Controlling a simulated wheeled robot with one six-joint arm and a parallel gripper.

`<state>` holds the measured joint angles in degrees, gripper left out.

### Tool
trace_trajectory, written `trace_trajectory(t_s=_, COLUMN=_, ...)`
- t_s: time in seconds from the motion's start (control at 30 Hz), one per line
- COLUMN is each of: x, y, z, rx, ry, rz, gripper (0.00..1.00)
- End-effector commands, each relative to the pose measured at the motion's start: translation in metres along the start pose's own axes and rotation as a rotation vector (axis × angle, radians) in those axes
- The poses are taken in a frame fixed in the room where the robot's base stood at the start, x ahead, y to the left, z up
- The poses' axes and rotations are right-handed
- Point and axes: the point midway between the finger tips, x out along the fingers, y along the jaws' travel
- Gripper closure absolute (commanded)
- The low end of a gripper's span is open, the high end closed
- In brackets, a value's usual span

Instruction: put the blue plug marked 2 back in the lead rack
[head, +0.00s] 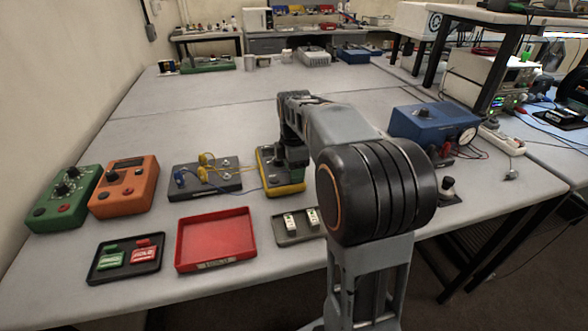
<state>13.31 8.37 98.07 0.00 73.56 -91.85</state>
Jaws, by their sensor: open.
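A blue plug (181,177) sits at the left end of a dark board (213,188); any number on it is too small to read. Yellow plugs (205,159) with yellow leads and bare round posts are on the same board. A thin blue lead runs right from the board toward a yellow-and-dark meter-like unit (285,188). I cannot tell for certain which item is the lead rack. My gripper (291,163) is open, pointing down over the yellow unit, right of the blue plug and apart from it. Its fingers are mostly hidden by my arm.
Green (65,198) and orange (124,186) boxes stand left. A red tray (215,240), a black tray (125,261) with green and red tags, and a grey tray (300,232) lie in front. A blue gauge box (433,124) stands right.

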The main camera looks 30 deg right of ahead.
Motion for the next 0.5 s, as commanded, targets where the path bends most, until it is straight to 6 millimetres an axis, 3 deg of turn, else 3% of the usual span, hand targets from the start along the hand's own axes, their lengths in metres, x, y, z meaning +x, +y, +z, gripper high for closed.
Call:
trace_trajectory(t_s=0.07, x=0.0001, y=0.0000, z=0.0000, rx=0.000, ry=0.000, rz=0.000, gripper=0.52)
trace_trajectory(t_s=0.5, x=-0.0001, y=0.0000, z=-0.0001, rx=0.000, ry=0.000, rz=0.000, gripper=0.94)
